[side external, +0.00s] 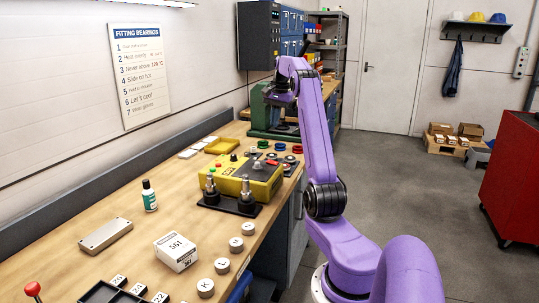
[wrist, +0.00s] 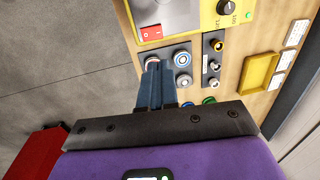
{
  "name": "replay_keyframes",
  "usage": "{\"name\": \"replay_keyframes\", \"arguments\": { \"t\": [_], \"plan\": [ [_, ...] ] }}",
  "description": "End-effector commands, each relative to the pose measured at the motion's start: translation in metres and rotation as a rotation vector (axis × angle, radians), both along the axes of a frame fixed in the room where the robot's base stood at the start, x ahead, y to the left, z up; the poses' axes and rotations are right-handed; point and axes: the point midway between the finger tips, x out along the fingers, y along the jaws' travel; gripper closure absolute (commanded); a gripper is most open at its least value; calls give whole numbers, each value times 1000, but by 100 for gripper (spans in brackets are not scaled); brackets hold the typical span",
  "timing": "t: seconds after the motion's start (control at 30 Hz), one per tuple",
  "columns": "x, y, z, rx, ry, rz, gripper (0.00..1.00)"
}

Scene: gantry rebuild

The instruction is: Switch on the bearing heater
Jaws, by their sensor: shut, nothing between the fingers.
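The bearing heater (side external: 243,180) is a yellow box on the workbench in the side external view. Its near edge shows at the top of the wrist view (wrist: 150,31). A red rocker switch (wrist: 152,33) with white marks sits on that edge, and a black knob (wrist: 222,7) with a small green spot (wrist: 249,15) is to its right. Which way the rocker is tipped is hard to tell. My gripper (wrist: 153,66) is shut and empty, its fingertips below the switch in the picture and apart from it. In the side view my gripper (side external: 281,108) hangs beyond the heater.
Several bearings and coloured rings (wrist: 182,58) lie beside the fingertips. A yellow tray (wrist: 258,75) and white labels are to the right. Two upright metal pieces (side external: 246,189) on a black base stand before the heater. A green machine (side external: 262,118) stands behind my gripper.

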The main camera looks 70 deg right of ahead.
Motion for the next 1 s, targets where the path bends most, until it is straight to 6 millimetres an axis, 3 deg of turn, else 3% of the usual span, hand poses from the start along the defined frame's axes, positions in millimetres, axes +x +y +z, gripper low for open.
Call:
{"name": "replay_keyframes", "arguments": {
  "t": [0.3,0.47,1.0],
  "plan": [
    [1,0,-1,1,0,1,100],
    [2,1,-13,3,1,2,100],
    [15,1,-108,5,2,3,100]
  ]
}}
